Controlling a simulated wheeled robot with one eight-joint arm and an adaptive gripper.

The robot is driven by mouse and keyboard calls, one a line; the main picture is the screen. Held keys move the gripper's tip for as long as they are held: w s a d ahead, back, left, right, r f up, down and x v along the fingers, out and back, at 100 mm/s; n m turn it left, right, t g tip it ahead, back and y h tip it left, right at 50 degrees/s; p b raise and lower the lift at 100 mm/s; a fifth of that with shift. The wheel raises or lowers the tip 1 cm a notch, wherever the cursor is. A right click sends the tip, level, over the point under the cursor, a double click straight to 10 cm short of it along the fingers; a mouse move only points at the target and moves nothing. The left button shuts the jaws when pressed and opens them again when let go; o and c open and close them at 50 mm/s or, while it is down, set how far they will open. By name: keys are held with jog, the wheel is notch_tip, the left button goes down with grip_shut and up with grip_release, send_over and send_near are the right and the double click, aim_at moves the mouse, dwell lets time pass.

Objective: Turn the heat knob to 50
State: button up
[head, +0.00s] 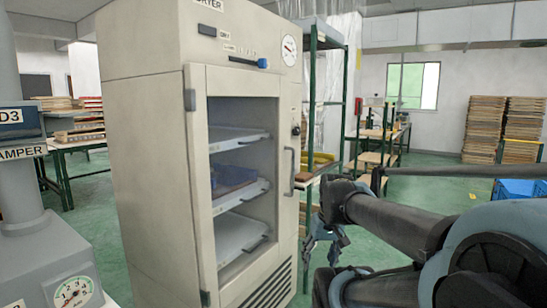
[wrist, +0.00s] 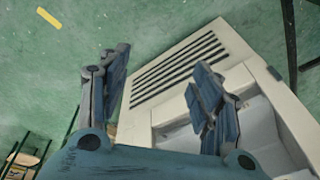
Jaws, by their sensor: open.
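The cream dryer cabinet (head: 150,150) stands in the middle of the head view, with its lower front showing in the wrist view (wrist: 190,48). A small dark round knob (head: 296,129) sits on the right front edge, above the door handle; its marks are too small to read. A dark slot with a blue slider (head: 262,62) and a round dial (head: 289,50) are on the top panel. I cannot tell which control is labelled heat. My gripper (head: 325,240) is open and empty, right of the cabinet and below the knob. The wrist view shows its fingers (wrist: 165,88) spread apart.
The cabinet's glazed door (head: 240,190) looks shut, with trays inside. A protruding door handle (head: 290,170) lies below the knob. A green rack (head: 345,100) stands behind at right. A grey machine with a gauge (head: 73,292) is at left. Green floor is open at right.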

jog(key=w+a+r+n+y, duration=0.2)
jog(key=w+a+r+y, duration=0.2)
jog(key=w+r, duration=0.65)
jog(key=n+t+y, duration=0.5)
jog(key=t+y, duration=0.3)
jog(key=y, duration=0.2)
send_near(299, 131)
jog(key=x, duration=0.9)
jog(key=shift+w+a, duration=0.2)
jog(key=c, duration=1.1)
